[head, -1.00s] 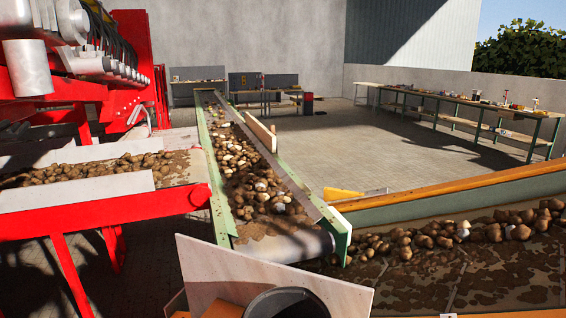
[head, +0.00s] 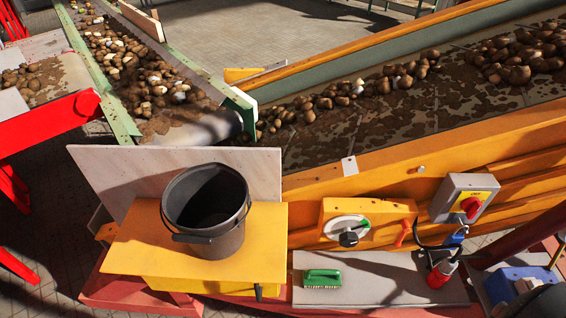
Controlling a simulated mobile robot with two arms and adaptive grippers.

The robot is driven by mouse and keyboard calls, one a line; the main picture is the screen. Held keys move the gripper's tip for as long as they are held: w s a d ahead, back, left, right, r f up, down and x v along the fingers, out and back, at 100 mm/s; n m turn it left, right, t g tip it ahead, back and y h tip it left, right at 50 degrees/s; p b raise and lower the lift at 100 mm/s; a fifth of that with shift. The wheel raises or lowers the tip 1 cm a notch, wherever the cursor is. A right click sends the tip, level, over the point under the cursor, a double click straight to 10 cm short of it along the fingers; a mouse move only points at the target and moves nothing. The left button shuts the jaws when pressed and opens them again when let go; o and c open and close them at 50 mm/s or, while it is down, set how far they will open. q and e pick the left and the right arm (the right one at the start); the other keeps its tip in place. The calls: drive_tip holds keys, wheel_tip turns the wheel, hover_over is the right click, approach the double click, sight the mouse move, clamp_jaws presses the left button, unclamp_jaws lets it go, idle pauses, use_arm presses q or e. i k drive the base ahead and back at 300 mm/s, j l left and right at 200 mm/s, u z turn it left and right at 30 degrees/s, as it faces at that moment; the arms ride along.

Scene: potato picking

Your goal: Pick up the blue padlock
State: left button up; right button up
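A small blue object (head: 456,235), which looks like the blue padlock, shows just below the grey switch box (head: 465,198) with the red knob. A black cable or hook runs beside it and partly covers it. It is too small to tell whether it hangs from the box or rests against something. Neither of my grippers can be made out in the head view.
A red bottle (head: 441,273) and a green brush (head: 322,278) sit on the grey shelf (head: 378,285). A black bucket (head: 206,208) stands on a yellow platform (head: 130,250). A blue box (head: 511,281) is at lower right. Potatoes lie on the conveyor (head: 430,118) behind.

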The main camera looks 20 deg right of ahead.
sight(454, 238)
drive_tip(key=z, duration=2.1)
